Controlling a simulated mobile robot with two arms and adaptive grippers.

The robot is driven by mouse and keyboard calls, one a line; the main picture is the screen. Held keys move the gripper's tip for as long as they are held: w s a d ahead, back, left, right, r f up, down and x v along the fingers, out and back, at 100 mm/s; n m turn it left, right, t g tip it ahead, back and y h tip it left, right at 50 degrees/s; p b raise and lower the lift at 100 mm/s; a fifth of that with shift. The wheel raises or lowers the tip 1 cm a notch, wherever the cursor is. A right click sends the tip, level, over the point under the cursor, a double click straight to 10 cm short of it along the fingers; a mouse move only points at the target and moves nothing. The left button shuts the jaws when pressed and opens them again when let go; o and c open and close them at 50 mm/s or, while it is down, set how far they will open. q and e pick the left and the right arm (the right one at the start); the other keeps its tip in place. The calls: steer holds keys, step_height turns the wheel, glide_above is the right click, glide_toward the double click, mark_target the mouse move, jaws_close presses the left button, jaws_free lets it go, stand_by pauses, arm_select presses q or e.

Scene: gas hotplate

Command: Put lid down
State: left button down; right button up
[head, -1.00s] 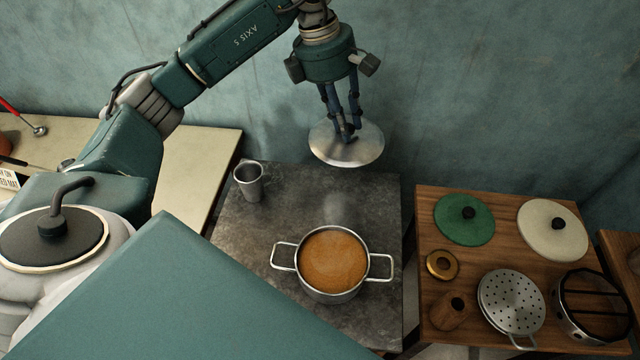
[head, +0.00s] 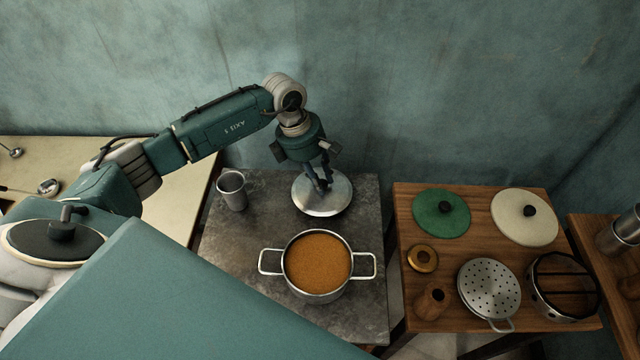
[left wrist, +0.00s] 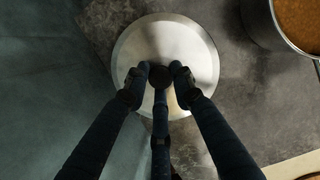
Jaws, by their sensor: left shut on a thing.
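The round silver lid (head: 334,203) hangs level from my left gripper (head: 322,186), behind the pot, at the back of the dark stone top. My left gripper is shut on the lid's dark knob, and in the left wrist view the fingers (left wrist: 161,77) close around that knob over the lid (left wrist: 192,40). I cannot tell whether the lid touches the stone top. The steel pot (head: 317,291) is uncovered and holds orange-brown soup; part of it shows in the left wrist view (left wrist: 262,28). My right gripper is not in view.
A metal mug (head: 232,190) stands left of the lid on the stone top (head: 240,250). A wooden table (head: 465,235) at right holds a green lid (head: 441,212), a cream lid (head: 512,228) and a perforated strainer (head: 488,287). The wall is close behind the lid.

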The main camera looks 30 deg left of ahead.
mark_target(308, 189)
arm_select(q)
step_height(308, 189, down, 2)
steer(key=shift+f, duration=0.55)
steer(key=c, duration=1.5)
jaws_free()
steer(key=shift+o, duration=0.2)
steer(key=shift+r+p, duration=0.2)
steer(key=shift+p, duration=0.1)
steer(key=shift+a+r, duration=0.1)
steer(key=shift+r, duration=0.15)
steer(key=b+v, duration=0.3)
steer(key=v, duration=0.8)
steer(key=shift+r, duration=0.2)
